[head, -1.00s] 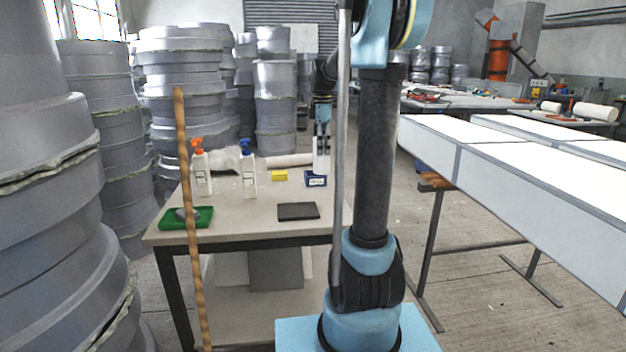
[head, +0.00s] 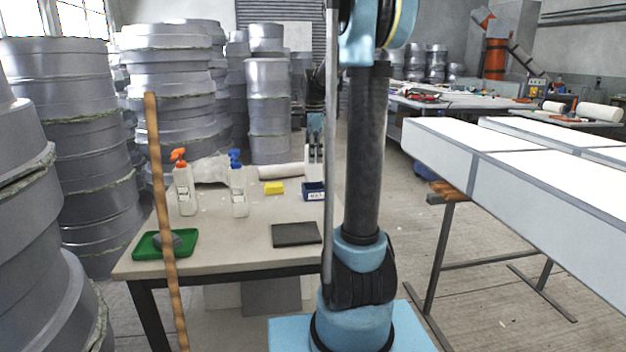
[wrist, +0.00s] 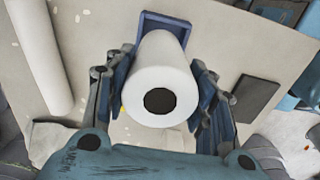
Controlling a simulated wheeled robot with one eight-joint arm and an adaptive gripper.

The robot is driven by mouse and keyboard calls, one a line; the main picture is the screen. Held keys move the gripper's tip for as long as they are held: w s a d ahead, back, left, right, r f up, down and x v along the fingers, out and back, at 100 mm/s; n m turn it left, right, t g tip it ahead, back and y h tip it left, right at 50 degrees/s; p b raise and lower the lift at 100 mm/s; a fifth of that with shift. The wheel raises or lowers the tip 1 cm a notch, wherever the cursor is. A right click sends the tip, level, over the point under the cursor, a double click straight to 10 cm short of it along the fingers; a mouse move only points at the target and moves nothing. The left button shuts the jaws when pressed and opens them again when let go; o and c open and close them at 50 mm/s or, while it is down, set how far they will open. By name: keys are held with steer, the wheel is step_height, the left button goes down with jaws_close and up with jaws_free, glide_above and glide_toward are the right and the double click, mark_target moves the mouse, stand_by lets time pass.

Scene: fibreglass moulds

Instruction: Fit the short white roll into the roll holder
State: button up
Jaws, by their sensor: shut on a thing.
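The short white roll (wrist: 160,70) is gripped upright between the two fingers of my gripper (wrist: 163,82) in the wrist view, its end with a dark hole facing the camera. It also shows in the head view (head: 315,163), small and partly covered by the gripper (head: 315,130). The blue roll holder (head: 313,191) stands on the table right under the roll. In the wrist view the holder's rim (wrist: 150,20) shows past the far side of the roll. The roll hides most of the holder, so I cannot tell whether its lower end is inside.
The table (head: 215,235) also holds a yellow block (head: 274,188), two spray bottles (head: 239,190), a dark flat pad (head: 297,234), a green tray (head: 150,246) and a longer white roll (head: 278,171). A wooden pole (head: 160,200) stands in front. White-topped benches (head: 500,160) are at right.

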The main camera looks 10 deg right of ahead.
mark_target(314, 170)
steer(key=shift+d+f, duration=0.1)
steer(key=shift+f, duration=3.2)
steer(key=o, duration=1.2)
step_height(314, 170, up, 12)
steer(key=shift+r, duration=0.1)
